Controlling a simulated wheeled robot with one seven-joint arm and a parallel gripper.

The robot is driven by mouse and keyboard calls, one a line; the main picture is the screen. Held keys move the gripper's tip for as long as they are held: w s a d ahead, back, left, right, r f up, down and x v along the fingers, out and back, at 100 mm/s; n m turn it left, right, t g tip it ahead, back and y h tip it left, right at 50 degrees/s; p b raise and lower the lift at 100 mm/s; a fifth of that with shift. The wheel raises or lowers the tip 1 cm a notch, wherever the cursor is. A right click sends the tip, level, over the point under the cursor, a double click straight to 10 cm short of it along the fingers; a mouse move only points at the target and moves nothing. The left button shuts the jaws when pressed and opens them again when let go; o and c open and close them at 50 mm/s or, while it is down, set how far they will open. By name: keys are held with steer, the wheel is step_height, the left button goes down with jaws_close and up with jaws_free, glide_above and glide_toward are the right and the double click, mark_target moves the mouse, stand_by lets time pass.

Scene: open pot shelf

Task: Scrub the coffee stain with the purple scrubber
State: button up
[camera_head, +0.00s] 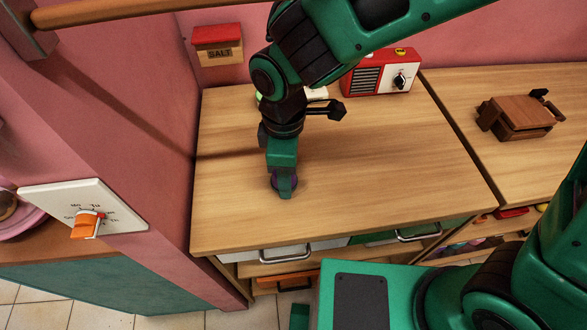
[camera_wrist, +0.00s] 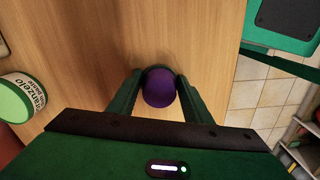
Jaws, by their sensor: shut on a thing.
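The purple scrubber (camera_wrist: 159,88) is round and sits between the two fingers of my gripper (camera_wrist: 158,75) in the wrist view. My gripper (camera_head: 284,190) is shut on it and points down at the wooden counter top (camera_head: 350,150). In the head view only a small part of the scrubber (camera_head: 272,184) shows behind the fingers. It is at or just above the counter; I cannot tell if it touches. I see no coffee stain in either view; the gripper or scrubber may hide it.
A red radio (camera_head: 381,76) stands at the back of the counter, and a salt box (camera_head: 218,45) hangs on the wall. A white and green container (camera_wrist: 22,97) shows in the wrist view. A brown wooden box (camera_head: 519,116) stands on the right counter. The middle of the counter is clear.

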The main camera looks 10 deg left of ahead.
mark_target(308, 180)
steer(key=shift+s+a+r, duration=0.1)
steer(key=shift+s+a, duration=0.05)
steer(key=shift+a, duration=0.45)
steer(key=shift+s+a, duration=0.15)
steer(key=shift+a, duration=0.45)
steer(key=shift+w+a+r, duration=0.1)
steer(key=shift+r, duration=0.1)
steer(key=shift+w, duration=0.1)
steer(key=shift+w+d, duration=0.15)
steer(key=shift+d, duration=0.3)
steer(key=shift+d+r, duration=0.1)
steer(key=shift+d, duration=0.95)
steer(key=shift+w+d+f, duration=0.1)
steer(key=shift+w+d, duration=0.1)
steer(key=shift+d, duration=0.5)
steer(key=shift+w+d+f, duration=0.1)
steer(key=shift+w+d, duration=0.1)
steer(key=shift+d, duration=0.45)
steer(key=shift+w+d+f, duration=0.1)
steer(key=shift+w+d, duration=0.1)
steer(key=shift+d, duration=0.5)
steer(key=shift+r, duration=0.1)
